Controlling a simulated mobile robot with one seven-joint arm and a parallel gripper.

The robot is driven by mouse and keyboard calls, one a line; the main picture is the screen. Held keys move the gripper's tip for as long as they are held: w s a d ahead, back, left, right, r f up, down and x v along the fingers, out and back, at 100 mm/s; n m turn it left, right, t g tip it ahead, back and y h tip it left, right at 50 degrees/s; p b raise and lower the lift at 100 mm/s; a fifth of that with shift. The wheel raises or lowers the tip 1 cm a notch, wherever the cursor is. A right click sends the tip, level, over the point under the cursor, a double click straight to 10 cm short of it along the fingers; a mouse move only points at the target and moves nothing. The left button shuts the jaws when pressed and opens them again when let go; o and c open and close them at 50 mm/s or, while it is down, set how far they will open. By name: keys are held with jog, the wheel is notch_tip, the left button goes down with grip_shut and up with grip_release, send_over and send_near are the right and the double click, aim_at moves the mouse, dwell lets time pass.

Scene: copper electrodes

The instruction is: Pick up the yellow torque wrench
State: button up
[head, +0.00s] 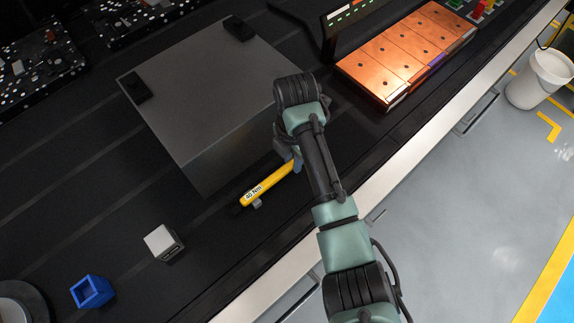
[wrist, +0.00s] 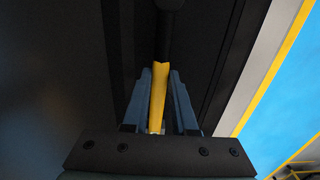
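The yellow torque wrench (head: 266,185) shows in the head view beside the near side of the large grey block. Its yellow handle carries a "40 Nm" label and slants up to the right into my gripper (head: 293,157). The upper end of the wrench is hidden by my gripper and arm. In the wrist view the yellow handle (wrist: 158,95) runs between the two blue-grey fingers of my gripper (wrist: 161,75). The fingertips lie close against both sides of it, so my gripper looks shut on the wrench. I cannot tell whether the wrench touches the table.
The large grey block (head: 210,90) stands just left of my gripper. Copper plates (head: 405,55) lie at the upper right. A white-grey cube (head: 162,242) and a blue open box (head: 92,291) sit at the lower left. A white bucket (head: 540,80) stands beyond the table edge.

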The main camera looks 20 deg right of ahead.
grip_shut()
jog(key=shift+r, duration=0.1)
dwell(0.9)
